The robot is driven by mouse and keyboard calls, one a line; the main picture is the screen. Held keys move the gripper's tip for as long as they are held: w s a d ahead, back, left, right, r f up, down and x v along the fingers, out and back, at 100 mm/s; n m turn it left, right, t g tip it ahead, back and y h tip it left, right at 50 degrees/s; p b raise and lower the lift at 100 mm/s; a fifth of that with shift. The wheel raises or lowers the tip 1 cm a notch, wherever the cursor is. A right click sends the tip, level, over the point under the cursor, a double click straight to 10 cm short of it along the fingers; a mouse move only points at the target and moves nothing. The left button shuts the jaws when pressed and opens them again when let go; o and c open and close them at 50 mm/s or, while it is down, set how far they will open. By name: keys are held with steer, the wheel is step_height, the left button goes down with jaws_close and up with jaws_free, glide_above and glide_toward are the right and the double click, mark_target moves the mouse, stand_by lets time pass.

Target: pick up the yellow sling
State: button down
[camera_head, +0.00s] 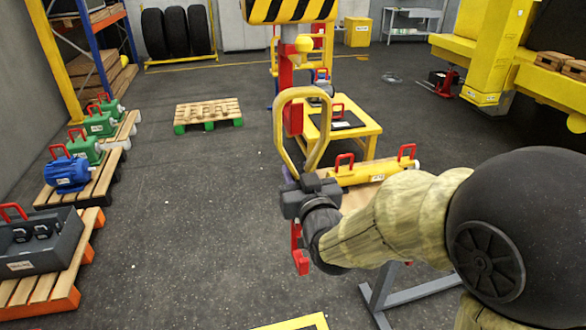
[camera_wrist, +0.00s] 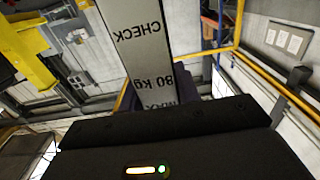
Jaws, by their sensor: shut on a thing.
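The yellow sling (camera_head: 323,120) is a tall, tan-yellow loop in the middle of the head view. It stands upright above my gripper (camera_head: 300,187), which is shut on its lower end. In the wrist view, a pale band printed "CHECK" and "80 kg" (camera_wrist: 147,45) rises from between the jaws (camera_wrist: 160,100). The dark gripper body hides the band's lower end. In the head view, the loop overlaps a red upright part (camera_head: 291,118) behind it; I cannot tell whether they touch.
A black-and-yellow striped block (camera_head: 290,10) hangs above the sling. A yellow table (camera_head: 362,133) and a yellow beam with red handles (camera_head: 375,170) stand behind my arm. Loaded pallets line the left, with an empty pallet (camera_head: 208,112) farther back. Open floor lies between.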

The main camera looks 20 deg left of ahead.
steer(key=b+v, duration=0.4)
steer(key=v, duration=0.6)
steer(key=shift+w, duration=0.1)
stand_by(0.4)
steer(key=w+d+f+m+t+h, duration=0.1)
steer(key=w+d+f+m+h, duration=0.2)
steer(key=f, duration=0.5)
steer(key=w+d+f+m+t+h, duration=0.1)
steer(key=w+d+f+h, duration=0.15)
steer(key=w+f, duration=0.45)
steer(key=w+d+f+m+t+h, duration=0.1)
steer(key=w+d+f+m+h, duration=0.15)
steer(key=f, duration=0.65)
steer(key=d+f+h, duration=0.1)
steer(key=d+f, duration=1.6)
steer(key=f, duration=0.2)
steer(key=shift+f+h, duration=0.15)
steer(key=shift+h, duration=0.15)
steer(key=shift+w+a, duration=0.15)
